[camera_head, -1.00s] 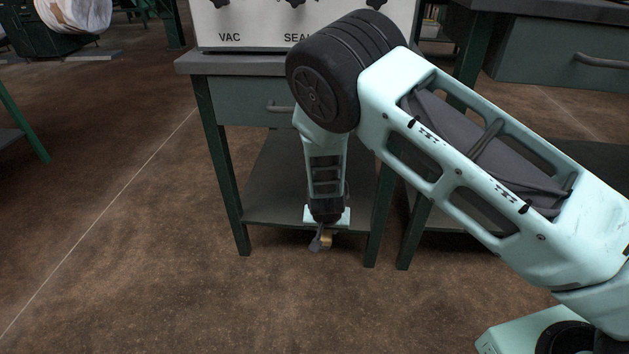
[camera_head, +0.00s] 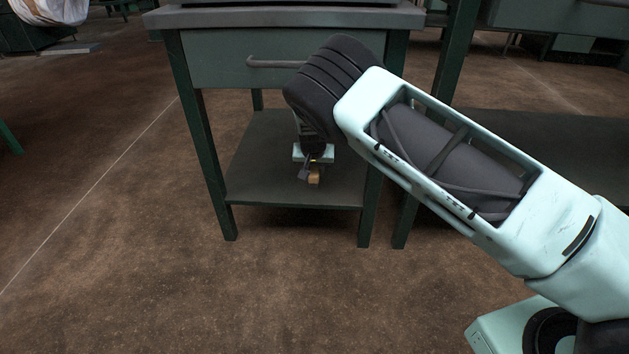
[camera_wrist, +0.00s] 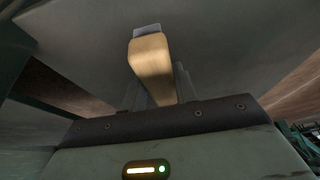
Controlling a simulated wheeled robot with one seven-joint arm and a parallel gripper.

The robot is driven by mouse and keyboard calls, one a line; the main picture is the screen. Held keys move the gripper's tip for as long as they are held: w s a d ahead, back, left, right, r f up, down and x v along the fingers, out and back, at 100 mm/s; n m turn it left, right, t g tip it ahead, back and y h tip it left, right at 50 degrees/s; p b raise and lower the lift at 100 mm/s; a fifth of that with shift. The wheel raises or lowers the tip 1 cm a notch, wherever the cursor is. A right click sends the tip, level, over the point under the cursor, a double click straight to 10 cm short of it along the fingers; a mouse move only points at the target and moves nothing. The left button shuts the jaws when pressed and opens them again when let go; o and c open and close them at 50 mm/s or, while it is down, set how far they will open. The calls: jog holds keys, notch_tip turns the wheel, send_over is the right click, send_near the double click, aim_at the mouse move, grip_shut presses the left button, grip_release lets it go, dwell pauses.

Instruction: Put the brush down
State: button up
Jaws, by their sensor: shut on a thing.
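My gripper (camera_head: 309,173) is over the lower shelf (camera_head: 262,188) of the small green table in the head view. It is shut on the brush (camera_head: 315,176), a small thing with a tan wooden body. In the wrist view the brush (camera_wrist: 152,65) sticks out from between the fingers, with a grey-blue end. The grey shelf surface fills much of the wrist view behind it. I cannot tell whether the brush touches the shelf. Most of the fingers are hidden behind the wrist body in the wrist view.
The table's top (camera_head: 280,17) and its drawer (camera_head: 225,70) with a grey handle are above the shelf, close to my arm. Green legs stand at the shelf's corners. Another table (camera_head: 540,140) is at the right. The shelf's left part is bare.

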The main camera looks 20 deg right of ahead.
aim_at(315, 173)
jog(key=shift+w+d+b, duration=0.3)
jog(key=shift+w, duration=0.6)
notch_tip(315, 173, down, 3)
jog(key=b, duration=0.2)
jog(key=shift+f+b, duration=0.2)
jog(key=shift+b, duration=0.15)
jog(key=shift+s, duration=0.1)
jog(key=shift+f, duration=0.15)
jog(key=o, duration=1)
jog(key=shift+c, duration=0.2)
